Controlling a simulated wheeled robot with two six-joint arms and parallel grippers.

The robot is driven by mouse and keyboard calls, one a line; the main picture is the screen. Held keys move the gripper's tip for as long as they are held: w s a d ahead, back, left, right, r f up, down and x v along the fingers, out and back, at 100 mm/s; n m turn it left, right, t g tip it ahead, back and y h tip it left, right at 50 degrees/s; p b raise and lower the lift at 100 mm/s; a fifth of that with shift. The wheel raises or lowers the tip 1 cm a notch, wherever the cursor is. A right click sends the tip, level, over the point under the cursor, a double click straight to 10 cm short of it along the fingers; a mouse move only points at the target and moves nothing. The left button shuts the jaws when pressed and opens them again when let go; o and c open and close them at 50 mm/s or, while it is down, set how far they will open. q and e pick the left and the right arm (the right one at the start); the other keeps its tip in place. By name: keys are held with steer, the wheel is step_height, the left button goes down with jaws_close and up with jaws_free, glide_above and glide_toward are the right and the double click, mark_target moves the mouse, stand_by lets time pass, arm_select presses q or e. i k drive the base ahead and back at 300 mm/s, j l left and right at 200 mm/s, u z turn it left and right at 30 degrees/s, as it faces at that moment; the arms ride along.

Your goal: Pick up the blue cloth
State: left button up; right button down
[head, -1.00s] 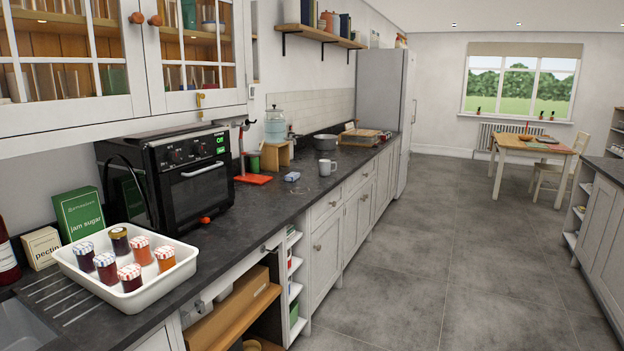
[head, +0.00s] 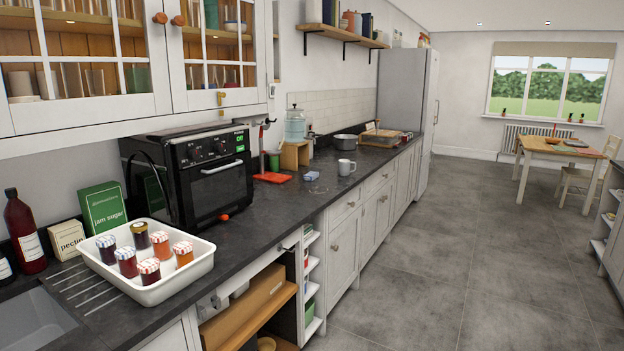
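A small blue item (head: 311,176) lies on the dark worktop (head: 262,215), just left of a white mug. It may be the folded blue cloth, but it is too small to tell for sure. A faint pale patch (head: 318,189) shows on the worktop just in front of it. Neither of my grippers is in view.
A black oven (head: 190,175) and a white tray of jam jars (head: 150,290) stand on the worktop at left. The white mug (head: 346,167) and a red-based stand (head: 271,177) flank the blue item. Glazed cabinets (head: 95,85) hang above. The floor (head: 450,260) at right is clear.

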mark_target(311, 176)
steer(key=i+l+z, duration=0.3)
steer(key=i, duration=0.35)
steer(key=i+z, duration=0.3)
steer(key=i, duration=0.3)
